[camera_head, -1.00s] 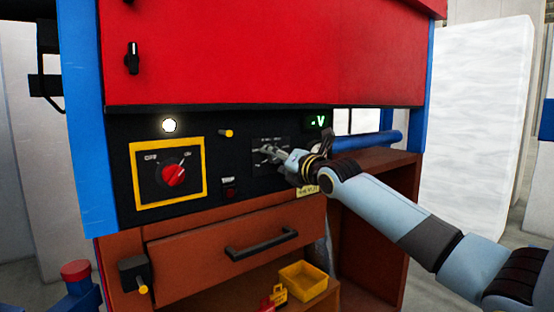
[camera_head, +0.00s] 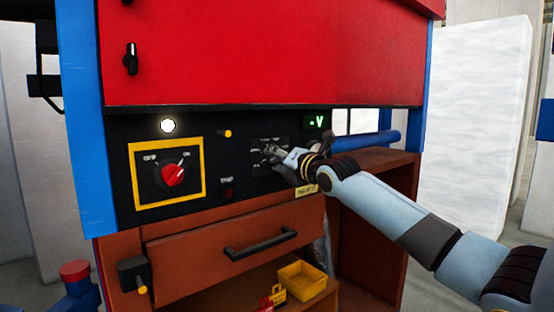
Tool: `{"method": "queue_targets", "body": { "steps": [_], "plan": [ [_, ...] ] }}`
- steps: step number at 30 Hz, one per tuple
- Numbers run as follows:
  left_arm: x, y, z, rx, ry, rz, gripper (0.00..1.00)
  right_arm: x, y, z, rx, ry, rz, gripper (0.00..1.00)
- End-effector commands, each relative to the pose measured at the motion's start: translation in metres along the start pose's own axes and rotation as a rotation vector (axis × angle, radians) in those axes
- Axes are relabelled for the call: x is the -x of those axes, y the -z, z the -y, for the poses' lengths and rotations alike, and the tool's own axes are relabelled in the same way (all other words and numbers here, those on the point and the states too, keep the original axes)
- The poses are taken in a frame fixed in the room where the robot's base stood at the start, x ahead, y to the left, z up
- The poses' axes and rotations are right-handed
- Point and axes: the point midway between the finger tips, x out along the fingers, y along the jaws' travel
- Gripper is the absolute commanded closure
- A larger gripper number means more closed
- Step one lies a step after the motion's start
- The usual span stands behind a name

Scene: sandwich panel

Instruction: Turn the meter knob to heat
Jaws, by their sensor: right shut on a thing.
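The meter panel (camera_head: 258,167) is a dark plate with small pale markings on the black control strip. Its display (camera_head: 317,122) reads "-V" in green. My right gripper (camera_head: 273,156) is at the meter panel, shut on the meter knob. The gripper covers the knob, so its pointer and setting cannot be read. My left gripper is not in view.
A red rotary switch (camera_head: 173,174) sits in a yellow frame to the left, under a lit white lamp (camera_head: 168,126). A drawer (camera_head: 190,265) with a black handle (camera_head: 260,245) is below. A yellow bin (camera_head: 302,282) stands on the lower shelf.

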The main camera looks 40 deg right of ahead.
Motion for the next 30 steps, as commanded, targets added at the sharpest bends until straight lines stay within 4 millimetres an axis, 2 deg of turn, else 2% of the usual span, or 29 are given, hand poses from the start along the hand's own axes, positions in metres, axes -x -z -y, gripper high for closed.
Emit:
{"method": "queue_targets", "body": {
  "steps": [30],
  "plan": [
    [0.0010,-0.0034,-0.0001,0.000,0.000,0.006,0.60,0.0000,-0.0024,0.0000,-0.923,0.063,-0.072,0.97]
  ]
}}
